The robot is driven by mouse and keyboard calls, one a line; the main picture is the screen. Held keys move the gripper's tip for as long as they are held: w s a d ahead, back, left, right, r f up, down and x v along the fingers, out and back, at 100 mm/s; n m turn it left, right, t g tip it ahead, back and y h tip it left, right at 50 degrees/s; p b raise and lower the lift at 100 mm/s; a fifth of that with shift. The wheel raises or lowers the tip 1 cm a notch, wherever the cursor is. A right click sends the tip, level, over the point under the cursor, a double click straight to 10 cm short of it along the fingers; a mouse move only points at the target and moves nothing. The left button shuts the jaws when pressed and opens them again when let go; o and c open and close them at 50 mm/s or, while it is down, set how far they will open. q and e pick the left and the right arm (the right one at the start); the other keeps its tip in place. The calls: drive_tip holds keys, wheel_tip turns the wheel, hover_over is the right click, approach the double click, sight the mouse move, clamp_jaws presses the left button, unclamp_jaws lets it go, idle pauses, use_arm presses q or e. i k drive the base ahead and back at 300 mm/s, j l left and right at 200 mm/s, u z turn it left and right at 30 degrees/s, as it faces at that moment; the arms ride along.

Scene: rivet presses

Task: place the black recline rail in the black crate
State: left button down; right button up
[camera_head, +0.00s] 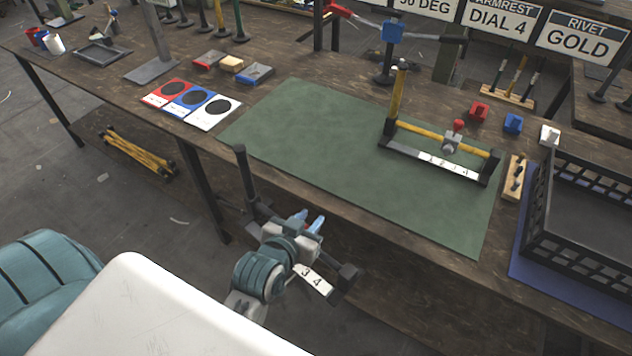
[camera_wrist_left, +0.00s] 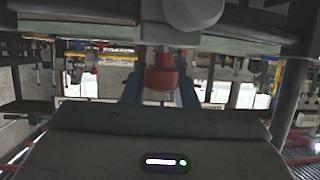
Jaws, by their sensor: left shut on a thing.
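The black recline rail (camera_head: 245,172) is held in front of the table's near edge, in the lower middle of the head view. Its black post stands up at the left, and a white number label shows at its lower right end. My left gripper (camera_head: 308,222), with blue fingertips, is shut on the rail, and the arm hides part of it. In the left wrist view a red knob (camera_wrist_left: 161,78) and dark bars of the rail are close to the camera. The black crate (camera_head: 590,255) stands at the far right on a blue mat. My right gripper is not in view.
A similar yellow-and-black rail (camera_head: 405,127) stands on the green mat (camera_head: 310,130). The mat's left and front parts are clear. The visible crate floor (camera_head: 605,205) looks empty.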

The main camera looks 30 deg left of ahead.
sight(602, 219)
drive_tip(key=k+l+z, duration=0.1)
drive_tip(key=l, duration=0.4)
drive_tip(key=k+l, duration=0.1)
drive_tip(key=l, duration=0.45)
drive_tip(key=k+l+z, duration=0.15)
drive_tip(key=l, duration=0.35)
